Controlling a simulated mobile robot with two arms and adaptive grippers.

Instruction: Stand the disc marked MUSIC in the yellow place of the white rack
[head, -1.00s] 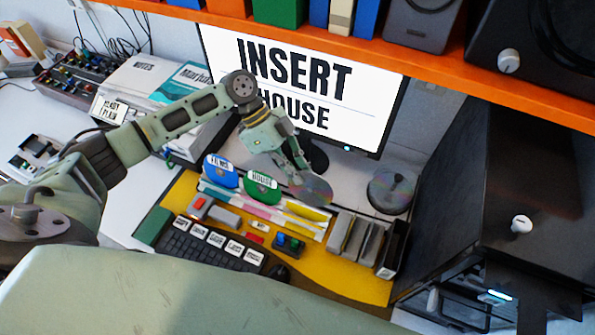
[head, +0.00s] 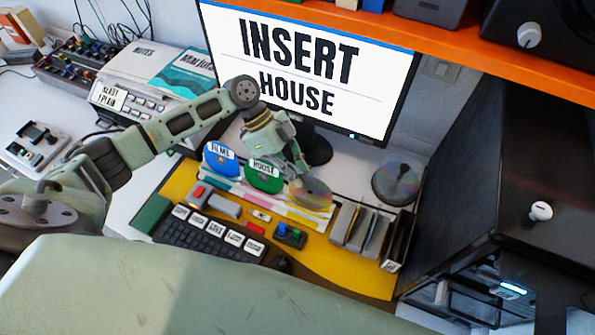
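The white rack (head: 238,194) has coloured stripes and stands on the yellow mat. A blue disc marked FILMS (head: 220,161) and a green disc marked HOUSE (head: 264,177) stand in it. My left gripper (head: 300,172) is shut on the upper edge of a shiny disc (head: 312,194) at the rack's right end. This disc shows no readable label, so I cannot read MUSIC on it. It covers most of the rack's yellow place; whether its lower edge is seated there I cannot tell. My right gripper is not in view.
The screen (head: 300,70) behind reads INSERT HOUSE. A stack of shiny discs (head: 397,181) stands to the right. Grey upright holders (head: 358,228) stand right of the rack, and a keyboard (head: 206,236) lies in front. An orange shelf (head: 470,45) hangs above.

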